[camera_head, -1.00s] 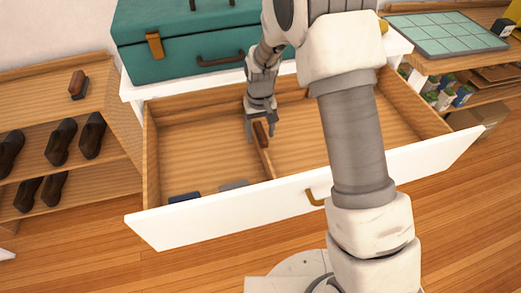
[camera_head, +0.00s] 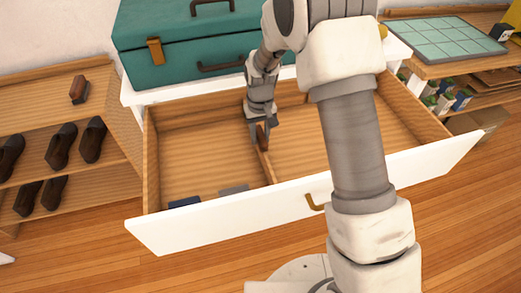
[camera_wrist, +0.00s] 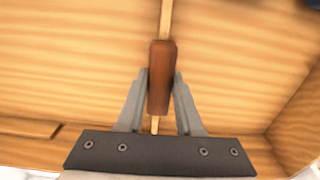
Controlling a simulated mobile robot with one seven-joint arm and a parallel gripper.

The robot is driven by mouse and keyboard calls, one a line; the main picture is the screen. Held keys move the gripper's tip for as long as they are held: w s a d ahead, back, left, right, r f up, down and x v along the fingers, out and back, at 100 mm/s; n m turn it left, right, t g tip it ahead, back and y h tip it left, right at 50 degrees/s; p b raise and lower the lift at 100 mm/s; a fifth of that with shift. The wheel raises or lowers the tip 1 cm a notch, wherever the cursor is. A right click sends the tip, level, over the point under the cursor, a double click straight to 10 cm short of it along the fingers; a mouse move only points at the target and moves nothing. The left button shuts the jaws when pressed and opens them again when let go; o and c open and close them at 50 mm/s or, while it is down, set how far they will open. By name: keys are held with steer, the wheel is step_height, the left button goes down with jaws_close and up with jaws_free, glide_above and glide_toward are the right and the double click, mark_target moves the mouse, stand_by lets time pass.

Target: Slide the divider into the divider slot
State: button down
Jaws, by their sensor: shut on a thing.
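The divider (camera_head: 268,166) is a thin wooden board with a dark brown grip block (camera_head: 262,137) on its top edge. It stands inside the open drawer (camera_head: 190,215), running from near the middle toward the white front. My gripper (camera_head: 260,138) is shut on the brown grip block from above. In the wrist view, the two grey fingers (camera_wrist: 160,98) flank the brown grip (camera_wrist: 162,78), and the thin divider edge (camera_wrist: 166,18) runs past it at both ends. I cannot make out the divider slot; the divider's lower edge is hidden.
Dark flat items (camera_head: 185,202) and a grey one (camera_head: 234,189) lie at the drawer's front left. A teal case (camera_head: 190,50) sits on top behind. A shoe rack (camera_head: 75,115) stands left, shelves with a green gridded mat (camera_head: 440,38) right. The drawer's right half looks clear.

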steer(key=shift+r+p, duration=1.9)
steer(key=shift+r, duration=1.1)
steer(key=shift+d, duration=0.1)
steer(key=w+d, duration=0.3)
steer(key=d, duration=0.8)
steer(key=w+d, duration=0.3)
steer(key=d, duration=0.9)
steer(key=shift+w+p, duration=0.35)
steer(key=shift+f+b, duration=0.3)
steer(key=shift+f, duration=0.3)
stand_by(1.1)
steer(key=shift+f+b, duration=0.5)
steer(key=shift+f, duration=0.3)
